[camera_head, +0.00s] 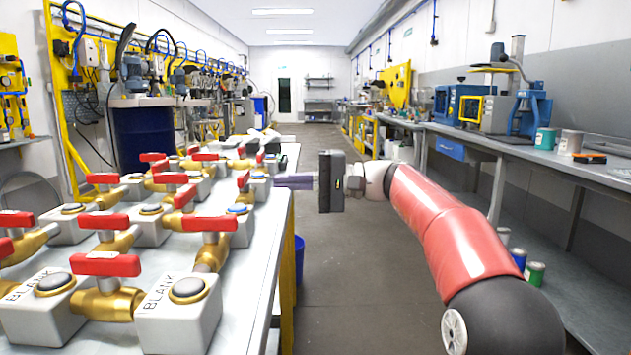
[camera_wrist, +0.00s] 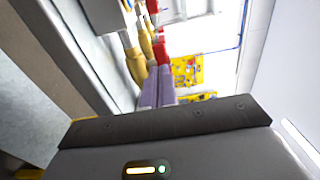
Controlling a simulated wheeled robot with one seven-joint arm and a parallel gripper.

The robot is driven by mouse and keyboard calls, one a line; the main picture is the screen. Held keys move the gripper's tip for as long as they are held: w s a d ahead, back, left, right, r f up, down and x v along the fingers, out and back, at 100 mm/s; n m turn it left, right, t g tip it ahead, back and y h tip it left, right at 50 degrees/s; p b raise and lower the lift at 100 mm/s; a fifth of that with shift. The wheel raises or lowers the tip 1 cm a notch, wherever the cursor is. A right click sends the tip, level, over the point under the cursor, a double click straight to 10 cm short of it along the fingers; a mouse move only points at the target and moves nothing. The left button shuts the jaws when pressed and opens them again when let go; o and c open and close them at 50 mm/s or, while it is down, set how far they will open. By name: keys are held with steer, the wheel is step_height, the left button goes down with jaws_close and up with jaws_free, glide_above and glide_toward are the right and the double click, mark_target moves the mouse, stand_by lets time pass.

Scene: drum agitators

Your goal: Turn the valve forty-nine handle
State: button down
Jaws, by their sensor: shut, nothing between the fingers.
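Several brass valves with red handles stand in rows on the table (camera_head: 262,265) at left. A near valve has a red handle (camera_head: 105,264), and another has a red handle (camera_head: 209,223) nearer the table's right edge. The only readable labels say BLANK; I cannot tell which valve is forty-nine. My gripper (camera_head: 278,181) is shut and empty, its purple fingers pointing left at the table's right edge, near a valve with a red handle (camera_head: 243,179). In the wrist view my gripper's fingertips (camera_wrist: 158,70) are beside a brass valve (camera_wrist: 134,65) and a red handle (camera_wrist: 161,52); contact is unclear.
White blocks with round buttons (camera_head: 188,289) sit between the valves. A blue drum (camera_head: 145,137) stands behind the table. A long workbench (camera_head: 560,158) with machines and cans runs along the right. The aisle floor (camera_head: 345,260) between is clear, apart from a blue bin (camera_head: 299,258) by the table.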

mark_target(238, 185)
steer(key=a, duration=0.5)
steer(key=shift+s, duration=0.15)
steer(key=shift+s+a+m+t+b, duration=0.2)
steer(key=shift+m+t+b, duration=0.4)
steer(key=shift+t+b, duration=0.35)
steer(key=shift+s+f+m+t+b, duration=0.25)
steer(key=shift+m+t+b, duration=0.25)
steer(key=shift+t+b, duration=0.4)
steer(key=t+b, duration=0.1)
steer(key=m+t+b, duration=0.1)
steer(key=m+t+h+b, duration=0.1)
steer(key=shift+s+a+t, duration=0.25)
steer(key=shift+s+a, duration=0.15)
steer(key=shift+s+a+r+b, duration=0.2)
steer(key=shift+s+a+b, duration=0.1)
steer(key=shift+a+b, duration=0.45)
steer(key=shift+s+a, duration=0.1)
steer(key=shift+a, duration=0.5)
steer(key=shift+a+b, duration=0.2)
steer(key=shift+b, duration=0.1)
